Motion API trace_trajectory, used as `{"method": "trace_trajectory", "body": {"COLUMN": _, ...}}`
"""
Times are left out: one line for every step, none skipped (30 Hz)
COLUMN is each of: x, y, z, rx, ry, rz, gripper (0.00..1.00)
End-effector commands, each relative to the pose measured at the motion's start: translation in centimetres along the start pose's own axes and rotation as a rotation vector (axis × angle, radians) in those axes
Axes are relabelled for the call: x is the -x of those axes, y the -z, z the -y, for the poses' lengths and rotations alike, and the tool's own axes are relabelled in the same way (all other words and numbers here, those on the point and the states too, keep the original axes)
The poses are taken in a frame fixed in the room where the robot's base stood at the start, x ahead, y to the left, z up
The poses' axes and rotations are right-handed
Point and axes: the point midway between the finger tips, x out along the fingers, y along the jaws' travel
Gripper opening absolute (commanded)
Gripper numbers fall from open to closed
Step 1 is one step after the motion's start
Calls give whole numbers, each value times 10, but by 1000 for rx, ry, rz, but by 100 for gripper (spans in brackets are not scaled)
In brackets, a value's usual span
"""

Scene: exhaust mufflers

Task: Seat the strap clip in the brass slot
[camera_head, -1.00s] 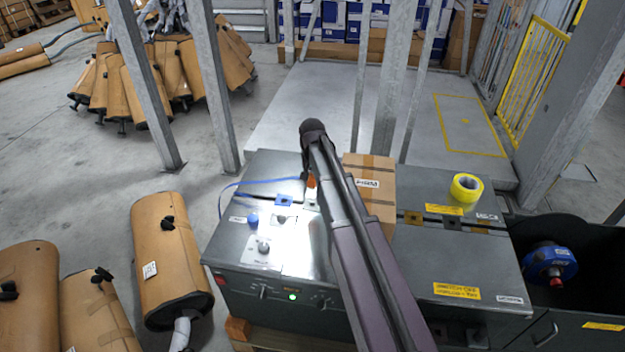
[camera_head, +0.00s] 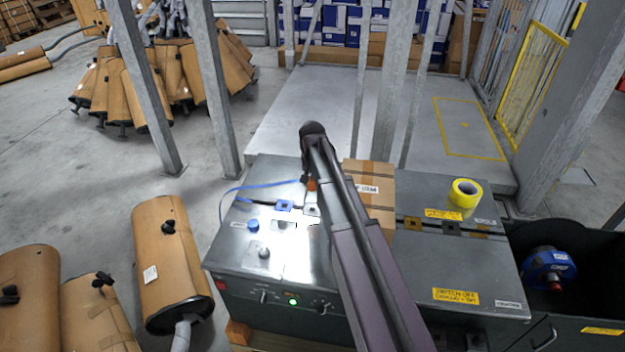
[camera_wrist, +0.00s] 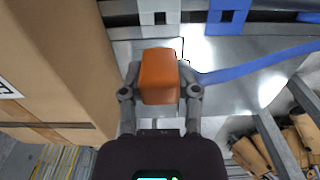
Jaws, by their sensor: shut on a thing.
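My gripper (camera_head: 311,182) is shut on the orange strap clip (camera_wrist: 158,76), which sits between both fingers in the wrist view. In the head view the clip (camera_head: 311,186) shows as a small orange patch above the grey machine's top, left of a carton. A blue strap (camera_wrist: 255,68) runs from the clip. The clip is apart from both; neither plate is identifiable in the wrist view.
A blue slot plate (camera_head: 285,205) and a pale one (camera_head: 312,210) lie near the clip. The carton (camera_head: 378,172) stands between the clip and the brass-yellow plate. The yellow tape roll (camera_head: 464,193) stands behind that plate. A black bin (camera_head: 575,240) adjoins at right.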

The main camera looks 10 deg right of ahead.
Motion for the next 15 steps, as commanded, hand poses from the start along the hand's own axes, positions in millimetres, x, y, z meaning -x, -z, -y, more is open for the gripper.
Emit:
{"method": "trace_trajectory", "body": {"x": 2, "y": 0, "z": 0, "rx": 0, "ry": 0, "rz": 0, "gripper": 1}}
{"method": "trace_trajectory", "body": {"x": 3, "y": 0, "z": 0, "rx": 0, "ry": 0, "rz": 0, "gripper": 1}}
{"method": "trace_trajectory", "body": {"x": 4, "y": 0, "z": 0, "rx": 0, "ry": 0, "rz": 0, "gripper": 1}}
{"method": "trace_trajectory", "body": {"x": 6, "y": 0, "z": 0, "rx": 0, "ry": 0, "rz": 0, "gripper": 1}}
{"method": "trace_trajectory", "body": {"x": 8, "y": 0, "z": 0, "rx": 0, "ry": 0, "rz": 0, "gripper": 1}}
{"method": "trace_trajectory", "body": {"x": 12, "y": 0, "z": 0, "rx": 0, "ry": 0, "rz": 0, "gripper": 1}}
{"method": "trace_trajectory", "body": {"x": 15, "y": 0, "z": 0, "rx": 0, "ry": 0, "rz": 0, "gripper": 1}}
{"method": "trace_trajectory", "body": {"x": 18, "y": 0, "z": 0, "rx": 0, "ry": 0, "rz": 0, "gripper": 1}}
{"method": "trace_trajectory", "body": {"x": 23, "y": 0, "z": 0, "rx": 0, "ry": 0, "rz": 0, "gripper": 1}}
{"method": "trace_trajectory", "body": {"x": 27, "y": 0, "z": 0, "rx": 0, "ry": 0, "rz": 0, "gripper": 1}}
{"method": "trace_trajectory", "body": {"x": 31, "y": 0, "z": 0, "rx": 0, "ry": 0, "rz": 0, "gripper": 1}}
{"method": "trace_trajectory", "body": {"x": 37, "y": 0, "z": 0, "rx": 0, "ry": 0, "rz": 0, "gripper": 1}}
{"method": "trace_trajectory", "body": {"x": 42, "y": 0, "z": 0, "rx": 0, "ry": 0, "rz": 0, "gripper": 1}}
{"method": "trace_trajectory", "body": {"x": 47, "y": 0, "z": 0, "rx": 0, "ry": 0, "rz": 0, "gripper": 1}}
{"method": "trace_trajectory", "body": {"x": 54, "y": 0, "z": 0, "rx": 0, "ry": 0, "rz": 0, "gripper": 1}}
